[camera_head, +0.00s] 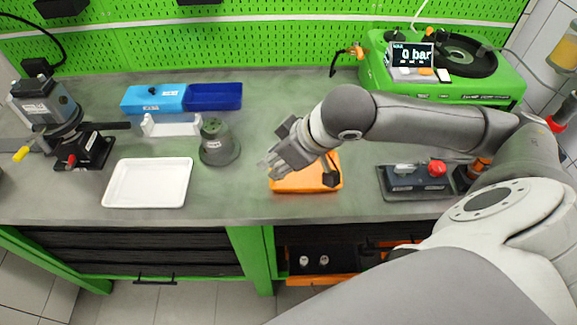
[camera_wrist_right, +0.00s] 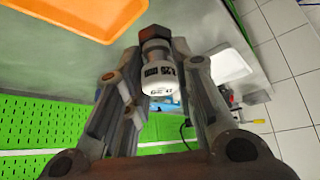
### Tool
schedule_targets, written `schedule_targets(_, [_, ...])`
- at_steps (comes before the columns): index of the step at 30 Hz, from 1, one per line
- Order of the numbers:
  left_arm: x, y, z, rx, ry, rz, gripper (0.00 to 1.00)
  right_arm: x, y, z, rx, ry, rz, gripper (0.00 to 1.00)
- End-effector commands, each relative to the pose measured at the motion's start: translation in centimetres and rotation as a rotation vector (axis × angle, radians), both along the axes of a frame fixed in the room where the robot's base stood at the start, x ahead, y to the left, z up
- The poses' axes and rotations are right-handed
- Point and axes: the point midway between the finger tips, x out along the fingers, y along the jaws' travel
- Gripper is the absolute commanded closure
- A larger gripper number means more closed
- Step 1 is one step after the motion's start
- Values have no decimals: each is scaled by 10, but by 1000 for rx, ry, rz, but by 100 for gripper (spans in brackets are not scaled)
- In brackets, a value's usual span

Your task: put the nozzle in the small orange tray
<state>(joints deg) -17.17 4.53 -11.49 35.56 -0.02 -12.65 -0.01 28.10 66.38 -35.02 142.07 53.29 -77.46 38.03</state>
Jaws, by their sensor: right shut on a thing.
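The nozzle (camera_wrist_right: 160,77) is a small white cylinder with dark print and a metal end. My right gripper (camera_head: 268,168) is shut on it; both fingers flank it in the wrist view. In the head view the nozzle is too small to make out clearly at the fingertips. The small orange tray (camera_head: 305,184) lies on the bench, under and to the right of the right gripper, partly hidden by it. The orange tray also shows in the wrist view (camera_wrist_right: 85,14), apart from the nozzle. My left gripper is not in view.
A white tray (camera_head: 147,184), a grey-green cylindrical part (camera_head: 217,146) and blue boxes (camera_head: 213,97) stand to the left. A control box with a red button (camera_head: 414,178) is to the right. A green pump unit (camera_head: 440,75) stands behind. An open drawer (camera_head: 330,262) is below the bench.

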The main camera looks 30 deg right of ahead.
Motion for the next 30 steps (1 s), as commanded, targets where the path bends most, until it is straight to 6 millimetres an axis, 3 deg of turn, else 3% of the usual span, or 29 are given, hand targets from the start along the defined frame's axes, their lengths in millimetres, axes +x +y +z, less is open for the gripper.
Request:
schedule_targets(1, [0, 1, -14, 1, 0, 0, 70, 2, -2, -7, -2, -5, 0, 100])
schedule_targets(9, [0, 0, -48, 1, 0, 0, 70, 1, -6, -9, -3, -6, 8, 100])
schedule_targets(12, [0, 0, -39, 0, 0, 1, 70, 17, -26, -15, -6, 5, -1, 100])
schedule_targets(18, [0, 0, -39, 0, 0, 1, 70, 36, -45, -50, -3, 4, 4, 100])
schedule_targets(26, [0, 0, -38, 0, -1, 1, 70, 48, -56, -69, -1, 1, 5, 100])
schedule_targets(30, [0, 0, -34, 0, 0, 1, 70, 49, -58, -89, -2, 4, 9, 100])
